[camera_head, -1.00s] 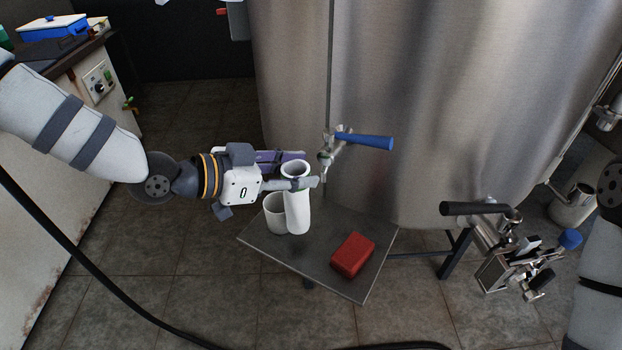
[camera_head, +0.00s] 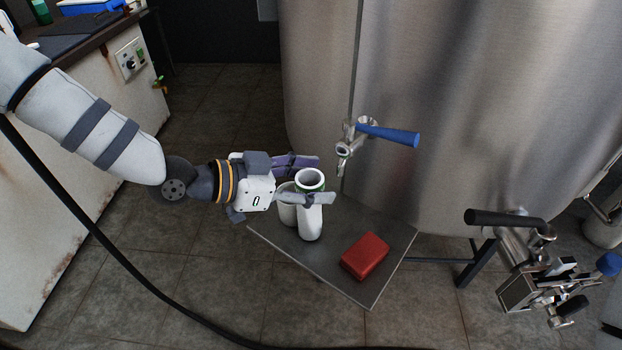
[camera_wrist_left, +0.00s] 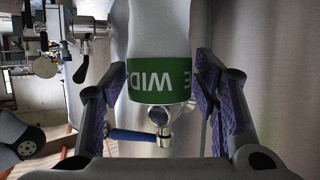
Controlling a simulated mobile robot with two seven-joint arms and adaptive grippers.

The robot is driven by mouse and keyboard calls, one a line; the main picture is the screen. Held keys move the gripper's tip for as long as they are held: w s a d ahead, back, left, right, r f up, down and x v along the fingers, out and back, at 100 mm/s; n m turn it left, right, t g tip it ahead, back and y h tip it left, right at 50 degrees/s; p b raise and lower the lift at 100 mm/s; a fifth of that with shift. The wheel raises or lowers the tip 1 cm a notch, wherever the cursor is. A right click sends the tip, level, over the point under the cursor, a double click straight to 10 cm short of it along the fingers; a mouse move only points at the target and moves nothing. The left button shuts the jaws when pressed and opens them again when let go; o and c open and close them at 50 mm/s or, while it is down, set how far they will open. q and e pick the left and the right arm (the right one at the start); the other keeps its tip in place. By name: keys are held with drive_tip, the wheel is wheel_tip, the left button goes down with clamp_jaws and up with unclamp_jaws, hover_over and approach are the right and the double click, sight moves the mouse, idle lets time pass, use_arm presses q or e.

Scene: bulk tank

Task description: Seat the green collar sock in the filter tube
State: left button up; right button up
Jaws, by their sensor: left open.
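The green collar sock (camera_head: 310,222) is a tall white open-topped cylinder standing upright on a small grey metal table (camera_head: 350,280). My left gripper (camera_head: 323,181) is open, with one finger on each side of the sock's upper part. In the left wrist view, the white sock (camera_wrist_left: 160,32) with its green lettered collar (camera_wrist_left: 160,80) lies between the two purple-padded fingers. Gaps show on both sides of the collar. In the head view the near finger hides most of the collar. I cannot tell which thing is the filter tube. My right gripper does not show.
A shorter white cylinder (camera_head: 287,213) stands just left of the sock, partly hidden. A red block (camera_head: 365,256) lies on the table. A blue-handled tap (camera_head: 385,133) projects from the steel tank (camera_head: 460,90) behind. A black-handled steel fitting (camera_head: 522,235) is at right.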

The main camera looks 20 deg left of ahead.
use_arm(q)
drive_tip(key=shift+r, duration=0.1)
drive_tip(key=shift+a+r, duration=0.15)
drive_tip(key=shift+r, duration=0.2)
drive_tip(key=p+v, duration=0.2)
drive_tip(key=v, duration=0.9)
drive_tip(key=shift+s, duration=0.35)
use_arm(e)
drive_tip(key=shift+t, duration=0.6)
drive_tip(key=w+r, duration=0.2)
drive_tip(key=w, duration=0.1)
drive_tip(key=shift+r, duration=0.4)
